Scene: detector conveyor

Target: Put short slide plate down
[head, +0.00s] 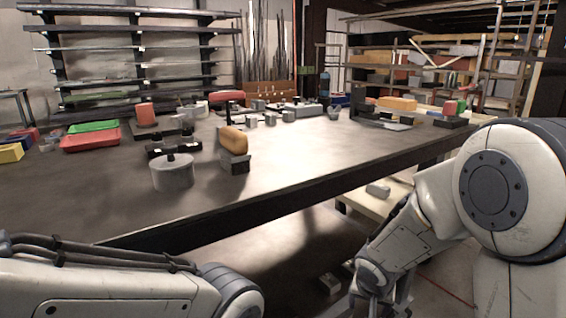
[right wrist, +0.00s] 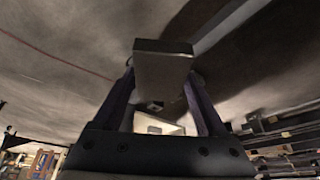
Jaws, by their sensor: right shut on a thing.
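The short slide plate (right wrist: 163,66) is a flat grey rectangular piece in the right wrist view. My right gripper (right wrist: 160,80) is shut on it, with one dark finger on each side. In the head view my right gripper (head: 380,303) is low at the bottom edge, beside the dark table and below its top. It is partly cut off there, and I cannot make out the plate in it. My left arm shows at the bottom left, but its gripper is out of view.
The dark table (head: 300,165) has a wide bare front area. A grey cylindrical weight (head: 172,174), an orange-topped block (head: 233,143) and red tray (head: 91,140) stand on it. A pale low platform (head: 400,205) with a small grey piece (head: 378,189) lies beyond the table edge.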

